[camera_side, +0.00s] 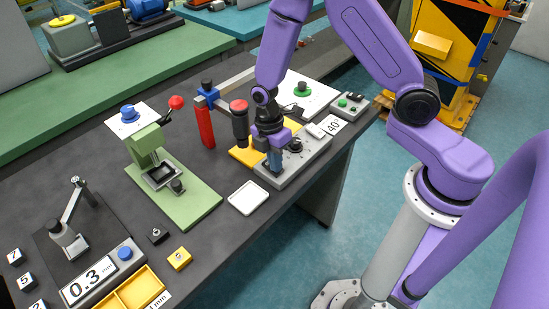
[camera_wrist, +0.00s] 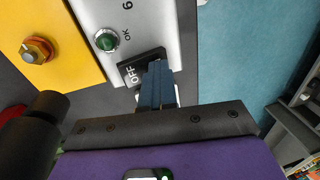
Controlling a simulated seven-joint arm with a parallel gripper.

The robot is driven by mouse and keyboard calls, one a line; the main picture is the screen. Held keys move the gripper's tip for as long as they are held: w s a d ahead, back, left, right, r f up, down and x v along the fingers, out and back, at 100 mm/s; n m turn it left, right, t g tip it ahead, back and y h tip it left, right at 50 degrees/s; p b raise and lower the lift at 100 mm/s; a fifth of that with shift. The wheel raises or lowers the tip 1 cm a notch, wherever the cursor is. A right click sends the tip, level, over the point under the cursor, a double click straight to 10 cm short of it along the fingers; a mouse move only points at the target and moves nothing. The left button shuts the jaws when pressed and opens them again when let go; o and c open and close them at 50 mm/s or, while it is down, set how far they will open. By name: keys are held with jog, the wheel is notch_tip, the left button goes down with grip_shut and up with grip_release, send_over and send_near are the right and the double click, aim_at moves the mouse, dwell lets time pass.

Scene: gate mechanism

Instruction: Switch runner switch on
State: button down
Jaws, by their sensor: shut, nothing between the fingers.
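The runner switch (camera_wrist: 132,72) is a black rocker marked OFF on a light grey panel (camera_wrist: 150,20) in the wrist view. My gripper (camera_wrist: 157,82) is shut and empty, with its blue fingers over the right part of the switch and hiding some of it. I cannot tell whether the fingertips touch it. In the side view, my gripper (camera_side: 275,167) points down at the near left end of the grey control box (camera_side: 311,158), and the switch is hidden behind it.
A green button marked OK (camera_wrist: 106,40) sits beside the switch. A black handle (camera_side: 240,122) and a red post (camera_side: 205,125) stand close to my gripper. A white tray (camera_side: 248,198) lies in front.

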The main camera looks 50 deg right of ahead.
jog(key=shift+s+a+f, duration=0.1)
jog(key=shift+s+f, duration=0.45)
jog(key=shift+s, duration=0.1)
jog(key=shift+w+r, duration=0.2)
jog(key=shift+w, duration=0.5)
jog(key=shift+r, duration=0.35)
jog(key=s+r, duration=0.3)
jog(key=r, duration=1.1)
jog(key=s+d+r+m+t, duration=0.1)
jog(key=s+d+r+m, duration=0.1)
jog(key=s, duration=0.7)
jog(key=s+d+r+m+t, duration=0.1)
jog(key=s+d+r+m, duration=0.1)
jog(key=s, duration=0.7)
jog(key=shift+r+m, duration=0.6)
jog(key=shift+r, duration=0.3)
